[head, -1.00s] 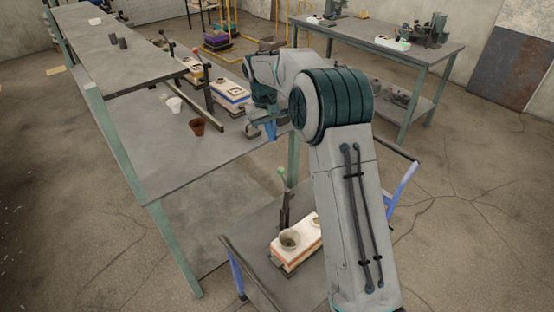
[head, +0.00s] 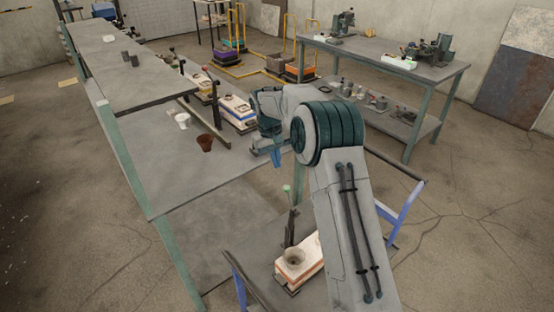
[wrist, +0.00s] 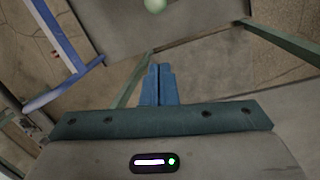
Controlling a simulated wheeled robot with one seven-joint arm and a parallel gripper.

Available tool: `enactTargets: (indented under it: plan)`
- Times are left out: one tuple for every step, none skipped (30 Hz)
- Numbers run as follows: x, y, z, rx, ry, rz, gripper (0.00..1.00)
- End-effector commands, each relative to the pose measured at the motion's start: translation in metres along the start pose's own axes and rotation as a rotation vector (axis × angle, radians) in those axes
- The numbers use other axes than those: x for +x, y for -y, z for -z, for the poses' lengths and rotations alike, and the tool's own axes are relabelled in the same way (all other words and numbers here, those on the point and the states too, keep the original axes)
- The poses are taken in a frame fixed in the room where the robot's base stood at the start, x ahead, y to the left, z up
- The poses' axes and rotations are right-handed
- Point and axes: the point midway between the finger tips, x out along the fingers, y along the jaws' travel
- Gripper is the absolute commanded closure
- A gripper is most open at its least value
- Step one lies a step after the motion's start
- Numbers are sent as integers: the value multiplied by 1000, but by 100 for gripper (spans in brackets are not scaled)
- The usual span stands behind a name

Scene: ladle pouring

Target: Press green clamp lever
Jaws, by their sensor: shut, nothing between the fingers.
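The clamp lever with a pale green ball knob (head: 287,188) stands nearly upright on a dark post beside a white and orange mould box (head: 297,267) on the cart in the head view. The green knob also shows at the top edge of the wrist view (wrist: 155,5). My gripper (head: 277,160) hangs above and slightly left of the knob in the head view, apart from it. In the wrist view its blue fingers (wrist: 158,70) are together and empty, with the knob beyond their tips. The lever's post is out of the wrist view.
The cart has blue handles (head: 400,205) and dark rails around the mould. A long grey bench (head: 175,180) to the left carries a brown cup (head: 206,143), a white cup (head: 182,120) and more moulds with levers. A workbench (head: 390,62) stands at the back right.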

Motion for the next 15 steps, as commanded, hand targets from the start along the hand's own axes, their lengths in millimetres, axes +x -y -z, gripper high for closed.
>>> enactTargets:
  plan:
    - [10,0,-1,0,4,1,100]
    - [17,0,-1,0,5,1,100]
    - [26,-1,-1,0,5,1,100]
    - [32,-1,-1,0,5,1,100]
    - [39,-1,-1,0,5,1,100]
    - [48,0,-1,0,4,1,100]
    - [54,0,-1,0,5,1,100]
    - [60,0,-1,0,4,1,100]
    - [69,0,-1,0,5,1,100]
    - [66,-1,-4,0,0,1,100]
    - [63,-1,-8,0,0,0,100]
    - [61,-1,-12,0,-1,0,100]
    - [60,-1,-16,0,-1,0,100]
    - [59,-1,-19,0,-1,0,100]
    - [58,-1,-23,1,-1,-1,100]
